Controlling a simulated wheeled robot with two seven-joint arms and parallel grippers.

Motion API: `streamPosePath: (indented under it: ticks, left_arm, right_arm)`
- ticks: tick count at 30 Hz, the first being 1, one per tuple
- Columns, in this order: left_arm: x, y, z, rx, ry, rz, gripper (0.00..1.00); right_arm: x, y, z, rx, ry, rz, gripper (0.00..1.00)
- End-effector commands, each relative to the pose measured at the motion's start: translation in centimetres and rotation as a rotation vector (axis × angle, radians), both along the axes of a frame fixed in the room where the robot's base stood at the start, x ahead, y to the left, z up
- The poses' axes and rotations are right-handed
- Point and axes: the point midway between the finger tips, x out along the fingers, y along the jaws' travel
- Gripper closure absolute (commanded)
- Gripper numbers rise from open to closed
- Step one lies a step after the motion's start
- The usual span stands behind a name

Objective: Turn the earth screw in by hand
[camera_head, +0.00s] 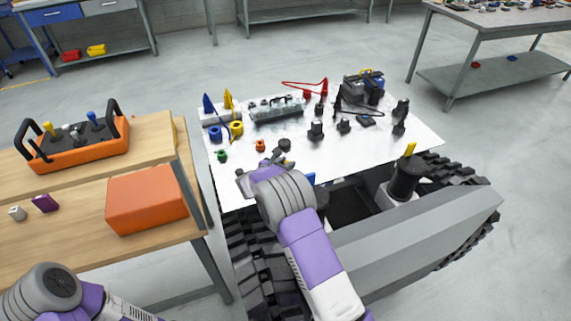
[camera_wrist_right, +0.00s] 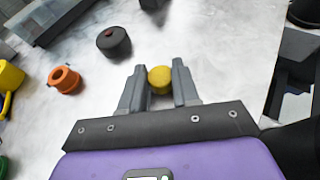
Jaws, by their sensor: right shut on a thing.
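My right gripper (camera_head: 275,158) is low over the near left part of the white table top. In the right wrist view its two grey fingers (camera_wrist_right: 159,85) are shut on a round yellow knob (camera_wrist_right: 160,79), which seems to be the earth screw's head. The knob's lower part and any hole beneath it are hidden, so I cannot tell how deep it sits. The knob does not show clearly in the head view. My left arm shows at the bottom left, but its gripper is out of view.
Near the right gripper are a dark round knob (camera_head: 284,145), an orange ring (camera_head: 260,145) and a green piece (camera_head: 222,155). Behind stands a grey terminal block (camera_head: 276,109). Several black parts are on the right. A wooden bench (camera_head: 75,239) with an orange box (camera_head: 150,199) is left.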

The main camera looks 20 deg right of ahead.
Motion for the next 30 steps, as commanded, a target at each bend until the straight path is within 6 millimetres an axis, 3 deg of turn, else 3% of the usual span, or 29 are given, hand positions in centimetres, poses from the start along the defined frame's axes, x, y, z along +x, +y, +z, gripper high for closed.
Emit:
streamPosePath:
  ticks: [7,14,30]
  left_arm:
    - [0.0,0.0,0.5,0.000,0.000,0.000,0.57]
    - [0.0,0.0,1.4,0.000,0.000,0.000,0.57]
    - [0.0,0.0,0.2,0.000,0.000,0.000,0.57]
  right_arm:
    - [0.2,0.0,0.2,-0.003,-0.004,-0.038,1.00]
    - [0.4,0.0,0.2,-0.006,-0.007,-0.185,1.00]
    - [0.6,0.1,0.2,-0.005,-0.006,-0.415,1.00]
